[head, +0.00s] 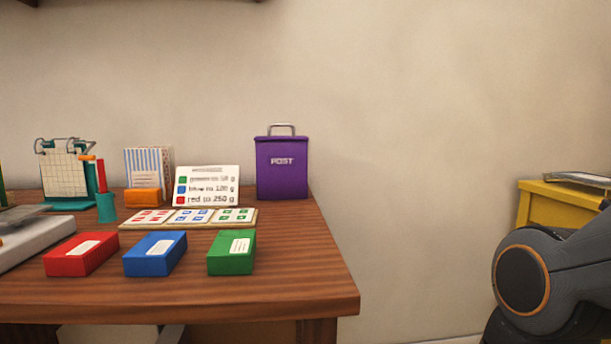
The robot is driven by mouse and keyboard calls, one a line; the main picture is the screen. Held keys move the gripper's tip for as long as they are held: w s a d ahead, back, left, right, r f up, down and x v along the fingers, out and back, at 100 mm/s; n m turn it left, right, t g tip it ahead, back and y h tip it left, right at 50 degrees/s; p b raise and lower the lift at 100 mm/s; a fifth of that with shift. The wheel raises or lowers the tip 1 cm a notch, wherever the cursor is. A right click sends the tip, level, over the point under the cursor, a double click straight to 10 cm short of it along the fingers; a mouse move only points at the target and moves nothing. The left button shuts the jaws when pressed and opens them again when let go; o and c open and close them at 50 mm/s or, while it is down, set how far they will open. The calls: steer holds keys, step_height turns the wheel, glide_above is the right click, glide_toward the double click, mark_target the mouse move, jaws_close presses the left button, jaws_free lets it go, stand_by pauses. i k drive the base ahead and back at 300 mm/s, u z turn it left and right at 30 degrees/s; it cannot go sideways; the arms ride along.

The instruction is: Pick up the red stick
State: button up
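A red stick (101,176) stands upright in a small teal cup (106,208) at the left of the wooden table. Its lower part is hidden in the cup. An orange-topped stick (88,158) shows just left of it, partly hidden. My gripper is not in view; only a dark grey part of my arm shows at the lower right, well away from the table.
Red (62,266), blue (148,262) and green (226,262) boxes line the table's front (300,285). Behind are a stamp sheet (133,224), sign (229,176), orange block (143,198), purple POST box (282,178) and calendar (62,172). A scale (30,243) stands left.

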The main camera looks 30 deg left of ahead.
mark_target(103, 185)
steer(key=z, duration=0.7)
steer(key=k, duration=0.95)
steer(key=u, duration=2)
